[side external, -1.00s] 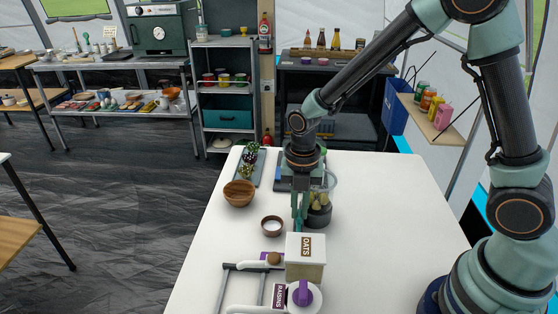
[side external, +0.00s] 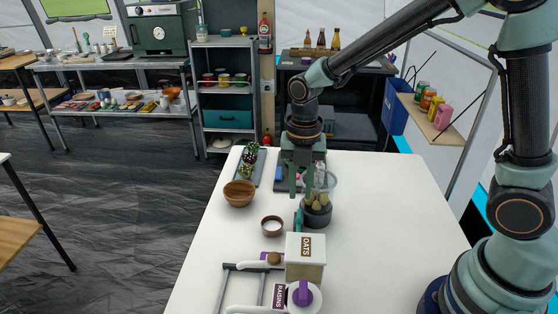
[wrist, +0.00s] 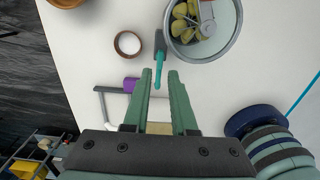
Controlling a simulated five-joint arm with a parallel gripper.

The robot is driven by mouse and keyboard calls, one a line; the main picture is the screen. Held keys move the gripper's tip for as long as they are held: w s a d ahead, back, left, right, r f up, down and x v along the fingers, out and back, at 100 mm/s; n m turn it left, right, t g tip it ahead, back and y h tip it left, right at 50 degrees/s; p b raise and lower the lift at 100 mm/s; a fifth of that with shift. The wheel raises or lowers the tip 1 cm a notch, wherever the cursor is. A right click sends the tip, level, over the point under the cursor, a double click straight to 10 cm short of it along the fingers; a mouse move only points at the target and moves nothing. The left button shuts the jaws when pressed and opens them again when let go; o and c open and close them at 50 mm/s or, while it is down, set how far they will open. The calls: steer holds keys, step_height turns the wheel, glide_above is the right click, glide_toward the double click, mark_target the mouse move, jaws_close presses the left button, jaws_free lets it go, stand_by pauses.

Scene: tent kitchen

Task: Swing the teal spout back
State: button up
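The teal spout (wrist: 158,66) shows in the wrist view as a narrow teal piece with a dark upper part. It lies beside a round clear-walled container (wrist: 228,43) holding yellowish pieces; I cannot tell whether they are joined. In the side view the spout (side external: 299,220) stands just left of the container's dark base (side external: 318,217), behind the oats box. My gripper (side external: 301,195) is above it, pointing down. In the wrist view my gripper (wrist: 160,74) is open, and the spout's lower end shows between the fingertips. I see no clear contact.
The white oats box (side external: 305,262) and a purple-knobbed raisins container (side external: 304,296) stand at the front. A small brown bowl (side external: 272,226) and a wooden bowl (side external: 239,193) are to the left. The table's right side (side external: 390,215) is clear.

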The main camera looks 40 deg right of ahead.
mark_target(300, 213)
step_height(300, 213, up, 6)
steer(key=shift+r, duration=0.2)
stand_by(0.3)
steer(key=s+d+r+m+t, duration=0.2)
steer(key=s+d+r+m, duration=0.1)
steer(key=m, duration=1)
steer(key=s+d+r+m+t, duration=0.3)
steer(key=s+d+r+m, duration=0.1)
steer(key=m, duration=1)
steer(key=shift+s+d+t, duration=0.3)
steer(key=shift+s, duration=0.45)
